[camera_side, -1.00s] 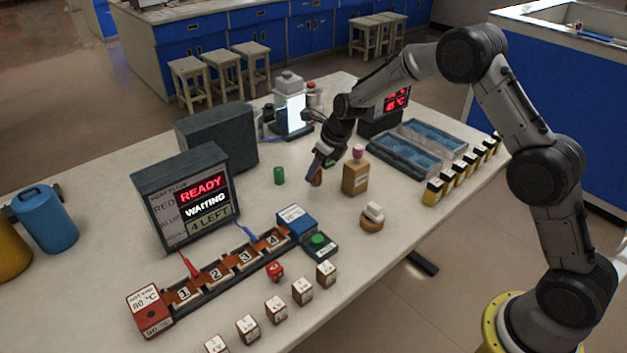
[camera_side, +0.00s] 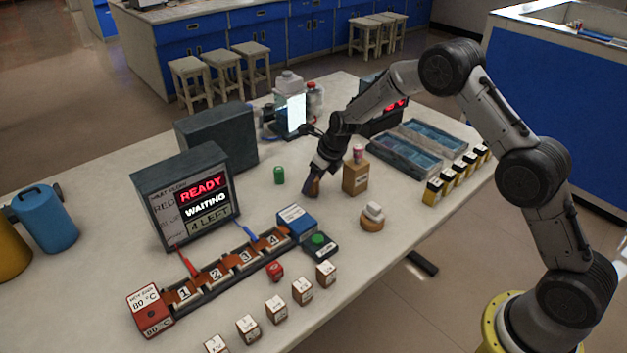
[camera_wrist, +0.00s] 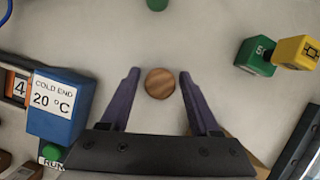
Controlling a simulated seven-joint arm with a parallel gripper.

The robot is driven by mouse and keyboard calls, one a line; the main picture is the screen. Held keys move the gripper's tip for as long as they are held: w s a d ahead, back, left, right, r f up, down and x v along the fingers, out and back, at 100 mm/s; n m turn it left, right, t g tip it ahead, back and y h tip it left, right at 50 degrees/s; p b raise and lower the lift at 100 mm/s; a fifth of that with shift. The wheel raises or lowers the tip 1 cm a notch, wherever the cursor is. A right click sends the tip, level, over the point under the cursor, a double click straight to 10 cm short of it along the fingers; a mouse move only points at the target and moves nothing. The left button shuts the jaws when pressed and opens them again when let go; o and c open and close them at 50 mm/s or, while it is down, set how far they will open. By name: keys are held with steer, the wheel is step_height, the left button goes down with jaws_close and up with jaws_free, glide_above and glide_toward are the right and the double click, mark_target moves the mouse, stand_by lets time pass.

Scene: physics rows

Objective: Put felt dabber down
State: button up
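The felt dabber appears to be the round wooden-topped piece (camera_wrist: 160,83) between my fingers in the wrist view. A narrow gap shows on each side of it. My gripper (camera_wrist: 159,74) is open around it. A small brown part of the dabber (camera_side: 318,187) shows at the fingertips there. Its lower end is mostly hidden, so I cannot tell for sure whether it touches the table.
A green cylinder (camera_side: 279,175) stands to the left. The blue cold-end block (camera_side: 296,218) and numbered strip (camera_side: 222,268) lie in front. A round wooden pot (camera_side: 372,218) stands front right. Bare table lies between these.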

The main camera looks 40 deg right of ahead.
steer(key=shift+o, duration=0.3)
steer(key=shift+r, duration=0.1)
steer(key=shift+r, duration=0.25)
steer(key=s+r+n, duration=0.4)
steer(key=s+r, duration=0.3)
steer(key=r, duration=0.3)
steer(key=s+r+n, duration=0.5)
steer(key=s+r, duration=0.2)
steer(key=r, duration=0.3)
steer(key=s+r+n, duration=0.1)
steer(key=s+n, duration=1.1)
steer(key=s, duration=0.2)
steer(key=s+r+n+t+h, duration=0.1)
steer(key=s+r+n, duration=0.1)
steer(key=s+n, duration=1)
steer(key=s, duration=0.2)
steer(key=shift+s+r, duration=0.3)
